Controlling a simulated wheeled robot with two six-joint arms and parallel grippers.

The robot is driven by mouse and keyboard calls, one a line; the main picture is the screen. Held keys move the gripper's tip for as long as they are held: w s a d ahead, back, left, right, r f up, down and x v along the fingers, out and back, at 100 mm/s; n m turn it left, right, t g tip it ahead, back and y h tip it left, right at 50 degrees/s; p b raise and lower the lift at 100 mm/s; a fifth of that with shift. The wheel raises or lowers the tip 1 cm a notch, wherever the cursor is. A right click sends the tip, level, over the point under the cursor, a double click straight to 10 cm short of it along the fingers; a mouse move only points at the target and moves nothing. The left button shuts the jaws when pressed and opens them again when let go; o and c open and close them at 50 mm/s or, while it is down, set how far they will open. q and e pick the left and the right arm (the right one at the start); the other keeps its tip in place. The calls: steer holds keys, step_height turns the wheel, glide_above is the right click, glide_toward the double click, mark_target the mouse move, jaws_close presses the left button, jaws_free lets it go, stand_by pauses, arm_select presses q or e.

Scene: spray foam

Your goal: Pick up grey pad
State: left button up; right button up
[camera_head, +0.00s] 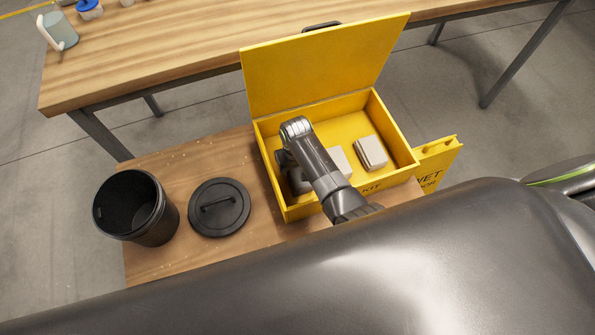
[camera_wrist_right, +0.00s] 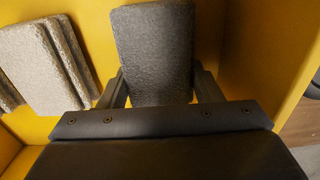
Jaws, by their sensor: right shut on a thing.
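The dark grey pad (camera_wrist_right: 153,50) is between the two fingers of my right gripper (camera_wrist_right: 160,84) in the right wrist view. The gripper is shut on it, with a finger at each side. In the head view my right gripper (camera_head: 295,180) is down inside the left part of the open yellow box (camera_head: 402,146). My own arm hides the dark pad there. Whether the pad still touches the box floor cannot be told. My left gripper is not in view.
Lighter pads (camera_head: 370,152) lie in the box to the right, also in the wrist view (camera_wrist_right: 48,65). The box lid (camera_head: 320,65) stands open at the back. A black bin (camera_head: 160,222) and a round black lid (camera_head: 219,222) are left of the box.

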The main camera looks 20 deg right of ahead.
step_height(320, 180, up, 10)
steer(key=shift+p, duration=0.85)
steer(key=o, duration=0.4)
steer(key=shift+c, duration=1.6)
steer(key=shift+r, duration=0.1)
